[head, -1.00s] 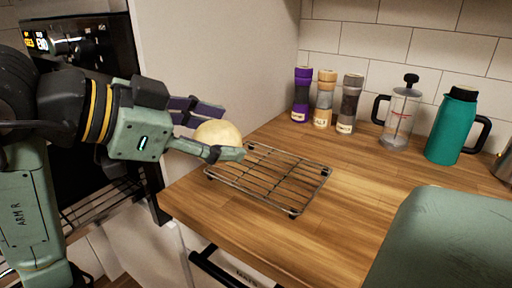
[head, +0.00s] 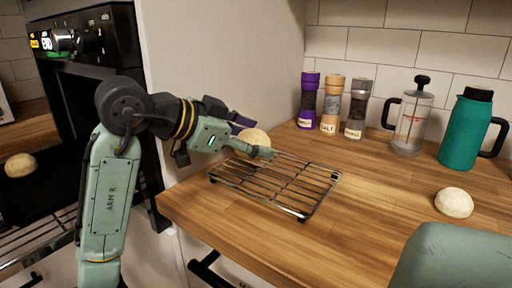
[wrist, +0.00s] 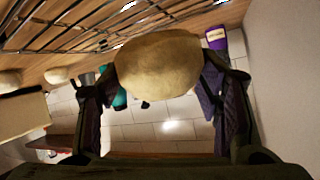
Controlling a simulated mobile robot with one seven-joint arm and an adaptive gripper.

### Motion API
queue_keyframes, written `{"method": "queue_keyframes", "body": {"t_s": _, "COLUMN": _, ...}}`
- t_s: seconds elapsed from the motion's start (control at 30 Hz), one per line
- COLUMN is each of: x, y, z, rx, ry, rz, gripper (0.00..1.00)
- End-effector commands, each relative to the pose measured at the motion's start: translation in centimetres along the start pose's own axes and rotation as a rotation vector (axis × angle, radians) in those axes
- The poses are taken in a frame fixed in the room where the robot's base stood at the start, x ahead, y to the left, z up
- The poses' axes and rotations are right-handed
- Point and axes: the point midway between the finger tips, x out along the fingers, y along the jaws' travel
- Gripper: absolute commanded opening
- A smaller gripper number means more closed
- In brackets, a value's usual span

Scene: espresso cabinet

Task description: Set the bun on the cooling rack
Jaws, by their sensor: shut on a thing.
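A pale round bun (head: 255,137) is between the fingers of my gripper (head: 252,136), which is shut on it. The bun is at the back left corner of the wire cooling rack (head: 285,184); I cannot tell whether it touches the rack. In the wrist view the bun (wrist: 158,65) fills the space between both fingers, with the rack (wrist: 70,25) beside it at upper left. The rack lies on the wooden counter (head: 375,210) and its wires are bare. A finger hides part of the bun.
A second bun (head: 454,202) sits on the counter at right, and another (head: 20,165) is at far left by the black oven (head: 110,50). Purple, salt and grey grinders (head: 331,105), a French press (head: 410,115) and a teal jug (head: 466,128) stand along the wall.

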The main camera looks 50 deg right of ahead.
Motion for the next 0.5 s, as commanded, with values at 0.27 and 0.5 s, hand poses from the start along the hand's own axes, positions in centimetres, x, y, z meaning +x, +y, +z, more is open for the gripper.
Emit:
{"method": "queue_keyframes", "body": {"t_s": 0.27, "x": 1.6, "y": -1.4, "z": -0.3, "rx": -0.001, "ry": 0.001, "rz": 0.002, "gripper": 0.32}}
{"method": "queue_keyframes", "body": {"t_s": 0.5, "x": 3.3, "y": -0.7, "z": 2.6, "rx": -0.001, "ry": 0.001, "rz": 0.0, "gripper": 0.32}}
